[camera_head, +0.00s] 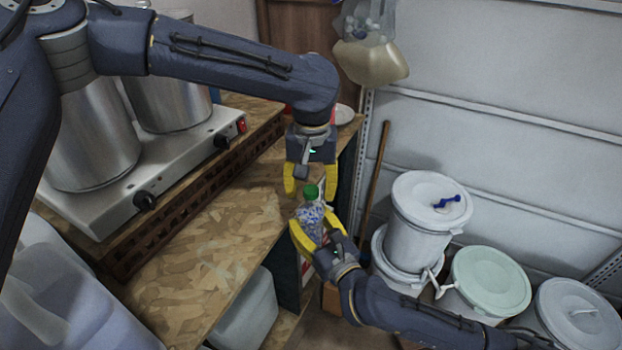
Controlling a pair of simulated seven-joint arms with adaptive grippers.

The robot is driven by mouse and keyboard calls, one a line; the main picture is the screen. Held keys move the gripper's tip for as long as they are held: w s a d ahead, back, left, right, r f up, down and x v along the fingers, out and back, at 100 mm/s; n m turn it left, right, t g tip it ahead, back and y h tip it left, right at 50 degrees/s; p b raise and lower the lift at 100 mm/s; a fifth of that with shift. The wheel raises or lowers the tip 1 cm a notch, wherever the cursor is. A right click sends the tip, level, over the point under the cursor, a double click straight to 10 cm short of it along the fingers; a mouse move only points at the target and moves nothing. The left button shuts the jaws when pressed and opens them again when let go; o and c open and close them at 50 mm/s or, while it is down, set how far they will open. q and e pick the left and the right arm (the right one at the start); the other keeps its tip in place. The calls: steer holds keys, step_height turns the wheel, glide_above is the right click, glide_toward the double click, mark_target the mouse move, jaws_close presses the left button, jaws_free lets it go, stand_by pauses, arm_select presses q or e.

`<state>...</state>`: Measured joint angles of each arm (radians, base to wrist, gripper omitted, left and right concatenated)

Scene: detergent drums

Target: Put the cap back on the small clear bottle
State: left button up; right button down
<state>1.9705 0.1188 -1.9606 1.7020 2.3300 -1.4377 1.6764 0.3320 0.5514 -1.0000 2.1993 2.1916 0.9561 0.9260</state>
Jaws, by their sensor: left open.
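The small clear bottle (309,215), with blue-and-white patterning, stands roughly upright near the middle of the view. A green cap (311,191) shows at its top; I cannot tell whether it is seated. My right gripper (316,229) comes from below right, its yellow fingers closed around the bottle's body, hiding its lower part. My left gripper (310,180) hangs down above the bottle, its yellow fingers open and apart on either side of the space just above the cap. It does not visibly hold anything.
A chipboard bench (215,245) lies left of the bottle. A hotplate (150,180) with metal pots stands behind it. White lidded drums (425,215) and a wooden stick (374,185) are at the right. A jug (372,60) hangs at the back.

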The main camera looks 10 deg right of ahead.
arm_select(q)
steer(key=shift+o, duration=0.2)
steer(key=shift+f, duration=0.15)
jaws_close()
stand_by(0.4)
steer(key=m, duration=1)
steer(key=shift+c, duration=1.5)
jaws_free()
